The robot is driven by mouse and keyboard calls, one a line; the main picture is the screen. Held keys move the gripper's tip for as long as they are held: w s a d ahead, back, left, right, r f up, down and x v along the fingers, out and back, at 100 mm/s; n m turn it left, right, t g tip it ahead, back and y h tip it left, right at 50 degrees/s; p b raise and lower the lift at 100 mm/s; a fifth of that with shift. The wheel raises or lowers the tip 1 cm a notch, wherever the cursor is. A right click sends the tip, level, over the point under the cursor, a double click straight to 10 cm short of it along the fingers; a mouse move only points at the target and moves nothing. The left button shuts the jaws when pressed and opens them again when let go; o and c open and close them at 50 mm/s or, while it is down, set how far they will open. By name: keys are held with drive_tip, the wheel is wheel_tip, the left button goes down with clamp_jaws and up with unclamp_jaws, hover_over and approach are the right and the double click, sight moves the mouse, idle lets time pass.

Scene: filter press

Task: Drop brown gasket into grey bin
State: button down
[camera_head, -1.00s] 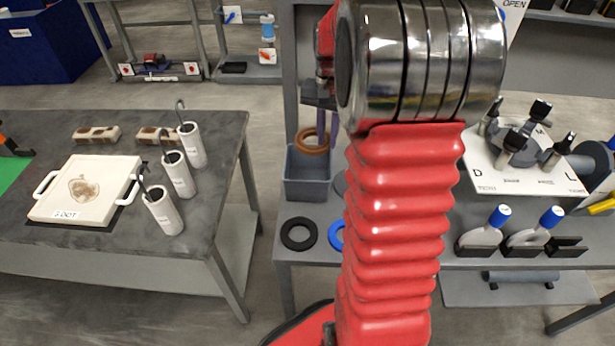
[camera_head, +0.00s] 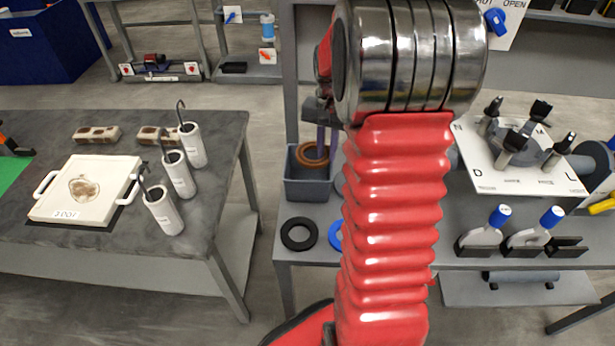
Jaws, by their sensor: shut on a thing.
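The brown gasket (camera_head: 312,155) is a ring at the mouth of the grey bin (camera_head: 308,190), which stands on the grey bench left of my arm. The gasket overlaps the bin's opening and back wall in the view; I cannot tell how deep it sits. My gripper (camera_head: 327,143) shows only partly, as narrow fingers reaching down to the gasket's right side. It is shut on the gasket.
A black ring (camera_head: 299,234) and a partly hidden blue ring (camera_head: 336,236) lie on the bench in front of the bin. A white valve plate (camera_head: 490,165) and blue-topped handles (camera_head: 499,216) stand to the right. A dark table (camera_head: 225,150) is at left, across a floor gap.

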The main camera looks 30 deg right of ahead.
drive_tip(key=shift+f, duration=0.5)
drive_tip(key=c, duration=1.6)
unclamp_jaws()
drive_tip(key=shift+r, duration=0.1)
wheel_tip(320, 180, up, 14)
drive_tip(key=shift+f, duration=0.2)
drive_tip(key=shift+w, duration=0.1)
